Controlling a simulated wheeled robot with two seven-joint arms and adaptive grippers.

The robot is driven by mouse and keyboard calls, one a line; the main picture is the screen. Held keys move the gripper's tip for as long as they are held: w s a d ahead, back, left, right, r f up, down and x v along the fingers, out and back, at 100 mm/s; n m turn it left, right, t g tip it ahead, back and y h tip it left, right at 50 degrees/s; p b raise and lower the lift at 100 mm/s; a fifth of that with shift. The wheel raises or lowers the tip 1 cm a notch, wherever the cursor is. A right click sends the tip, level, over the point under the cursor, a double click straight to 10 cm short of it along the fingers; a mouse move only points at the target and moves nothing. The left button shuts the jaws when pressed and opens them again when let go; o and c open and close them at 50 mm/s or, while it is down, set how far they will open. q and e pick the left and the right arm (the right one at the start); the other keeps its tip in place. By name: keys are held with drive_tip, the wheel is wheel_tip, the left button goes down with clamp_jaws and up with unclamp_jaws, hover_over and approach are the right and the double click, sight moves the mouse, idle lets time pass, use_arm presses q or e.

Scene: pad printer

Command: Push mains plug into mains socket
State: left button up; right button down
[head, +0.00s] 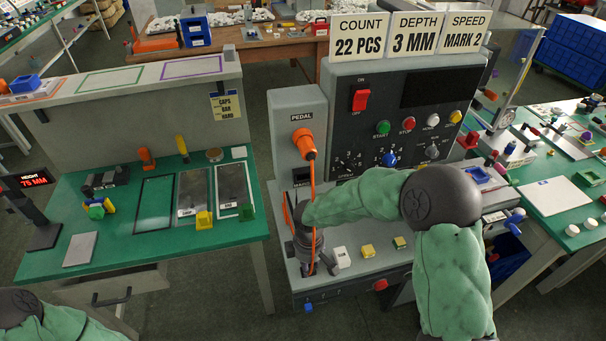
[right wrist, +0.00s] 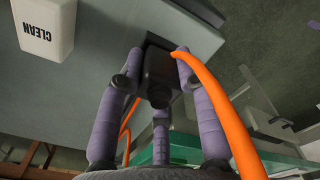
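The dark mains plug (right wrist: 158,78) shows between my right gripper's purple fingers in the right wrist view, over a dark recess in the grey machine base. My right gripper (head: 309,262) points down over the base's front left corner; its fingers (right wrist: 157,62) stand close on both sides of the plug. I cannot tell whether they touch it. The mains socket (head: 302,175) is a dark opening in the grey panel above, under the PEDAL socket and partly hidden by my arm. My left gripper is out of view.
An orange plug (head: 304,143) sits in the PEDAL socket. Its orange cable (head: 313,195) hangs down past my right gripper and crosses close to one finger (right wrist: 205,85). The green bench (head: 140,245) is at left.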

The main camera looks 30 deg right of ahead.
drive_tip(key=c, duration=1.4)
unclamp_jaws()
clamp_jaws()
drive_tip(key=shift+r+p, duration=3.05)
drive_tip(key=shift+r, duration=0.5)
